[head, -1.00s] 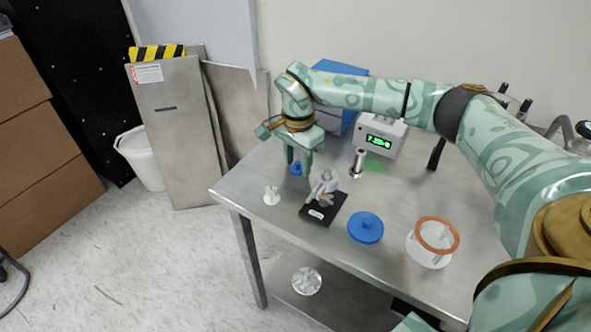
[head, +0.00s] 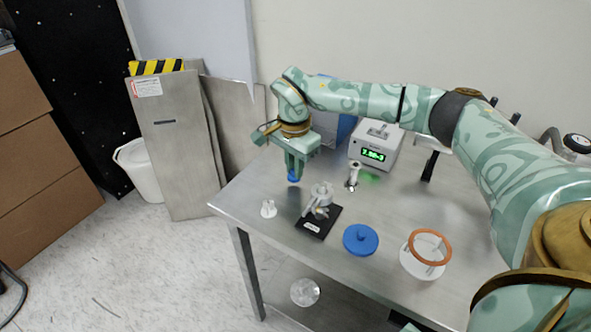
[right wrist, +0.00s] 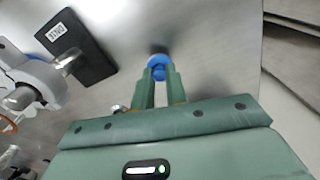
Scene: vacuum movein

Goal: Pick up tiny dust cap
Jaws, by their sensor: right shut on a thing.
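The tiny dust cap (head: 293,178) is a small blue knobbed disc. My right gripper (head: 294,170) points down over the table's left part and is shut on it. In the right wrist view the blue cap (right wrist: 158,64) sits between the two green fingertips (right wrist: 158,74), its wide disc beyond them. The cap appears slightly above the metal table; the exact gap is hard to tell. My left gripper is not in view.
Close by on the steel table (head: 257,186) are a small white fitting (head: 268,209), a black stand with a metal part (head: 316,222) and a metal fitting (head: 352,177). A larger blue lid (head: 361,239), an orange-ringed white part (head: 412,262) and a display box (head: 376,148) stand to the right.

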